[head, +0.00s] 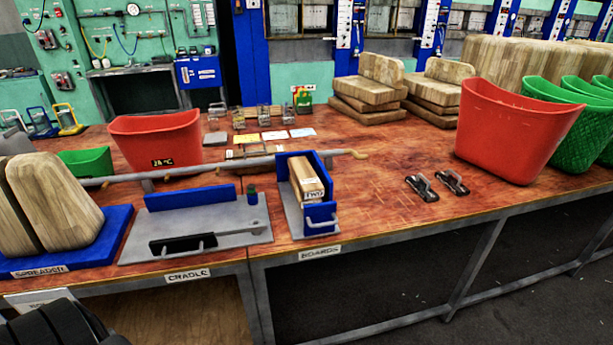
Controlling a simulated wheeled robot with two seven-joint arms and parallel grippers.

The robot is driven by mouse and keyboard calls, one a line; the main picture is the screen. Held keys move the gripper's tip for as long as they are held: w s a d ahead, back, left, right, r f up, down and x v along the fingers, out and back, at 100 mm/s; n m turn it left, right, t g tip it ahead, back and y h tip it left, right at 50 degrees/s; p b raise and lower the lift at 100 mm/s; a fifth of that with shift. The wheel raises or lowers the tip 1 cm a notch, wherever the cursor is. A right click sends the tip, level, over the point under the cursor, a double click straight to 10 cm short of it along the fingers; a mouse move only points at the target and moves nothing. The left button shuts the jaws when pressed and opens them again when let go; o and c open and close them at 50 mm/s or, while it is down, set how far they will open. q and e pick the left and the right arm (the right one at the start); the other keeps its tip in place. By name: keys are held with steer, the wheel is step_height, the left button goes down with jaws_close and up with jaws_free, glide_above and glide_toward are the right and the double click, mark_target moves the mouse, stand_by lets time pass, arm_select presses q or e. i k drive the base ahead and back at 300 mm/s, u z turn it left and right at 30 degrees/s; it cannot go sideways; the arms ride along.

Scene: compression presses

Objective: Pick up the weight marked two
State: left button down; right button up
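A pale wooden block (306,180) stands in a blue and grey holder (293,214) above the "BOARDS" label. Its front end carries a small white tag that seems to read "TWO". I cannot tell whether this is a weight or a board. Several handled pieces stand at the far left, including a blue one (40,124) and a yellow one (67,120); any marks on them are too small to read. Neither of my grippers is in view.
A red bin (157,140) stands left and another red bin (510,130) right, beside green bins (557,124). A grey cradle (200,222) and blue spreader base (100,240) line the front edge. Two metal clips (421,188) lie right of centre. Table around them is clear.

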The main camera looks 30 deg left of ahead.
mark_target(458, 189)
steer(key=k, duration=1.3)
steer(key=z, duration=0.75)
steer(key=i, duration=1.05)
steer(key=z, duration=1)
steer(key=i, duration=1.95)
steer(key=u, duration=0.5)
steer(key=i, duration=1)
steer(key=u, duration=1.6)
steer(key=i, duration=0.65)
steer(key=u, duration=0.5)
